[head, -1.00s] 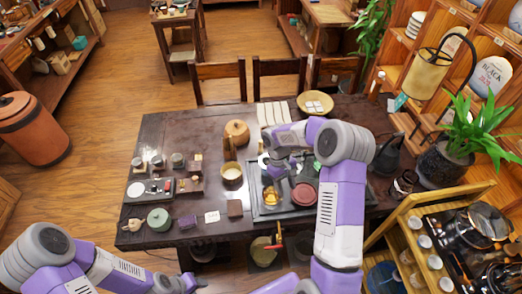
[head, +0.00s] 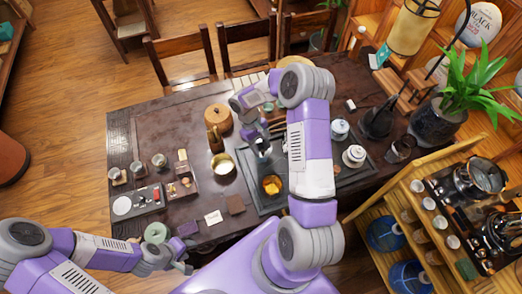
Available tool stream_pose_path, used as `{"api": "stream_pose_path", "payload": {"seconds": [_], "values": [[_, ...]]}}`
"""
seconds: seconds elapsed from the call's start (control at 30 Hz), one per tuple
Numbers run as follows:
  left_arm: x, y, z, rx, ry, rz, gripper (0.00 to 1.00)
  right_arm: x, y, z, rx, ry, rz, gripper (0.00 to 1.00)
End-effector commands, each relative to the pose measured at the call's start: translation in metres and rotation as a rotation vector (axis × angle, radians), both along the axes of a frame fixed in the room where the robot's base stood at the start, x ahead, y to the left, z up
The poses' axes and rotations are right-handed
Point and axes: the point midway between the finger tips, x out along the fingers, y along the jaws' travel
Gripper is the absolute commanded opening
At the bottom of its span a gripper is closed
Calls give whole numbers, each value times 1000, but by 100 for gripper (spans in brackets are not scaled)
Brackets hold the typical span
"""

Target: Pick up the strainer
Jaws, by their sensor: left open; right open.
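My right gripper (head: 264,147) is open over the left part of the dark tea tray (head: 250,199). An amber-coloured round vessel (head: 271,185) sits on the tray just below the gripper in the picture. I cannot make out the strainer for certain; my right arm and gripper cover part of the tray. Nothing clearly shows between the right fingers. My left gripper (head: 185,267) is open and low, in front of the table's front edge, away from the tray.
A pale-mouthed bowl (head: 223,165) and a round wooden container (head: 218,118) stand left of the tray. A dark kettle (head: 379,119) stands farther right. The table's back left is clear.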

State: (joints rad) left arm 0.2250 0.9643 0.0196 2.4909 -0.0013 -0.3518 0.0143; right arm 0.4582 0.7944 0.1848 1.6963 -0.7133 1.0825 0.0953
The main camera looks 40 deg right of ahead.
Motion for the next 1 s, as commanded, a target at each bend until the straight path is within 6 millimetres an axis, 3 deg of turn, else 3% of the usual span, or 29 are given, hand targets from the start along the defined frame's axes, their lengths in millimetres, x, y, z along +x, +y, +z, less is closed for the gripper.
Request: {"api": "stream_pose_path", "payload": {"seconds": [0.2, 0.43, 0.73, 1.0], "values": [[0, 0, 2, 0, 0, 0, 43, -10, -2, -22, 0, 0, 0, 47], [0, 0, 2, 0, 0, 0, 43, -10, -2, -23, 0, -1, -1, 47], [0, 0, 2, 0, 0, 0, 43, -10, -2, -23, -1, -1, -1, 2], [0, 0, 2, 0, 0, 0, 43, -10, -2, -23, -1, -1, -1, 0]]}}
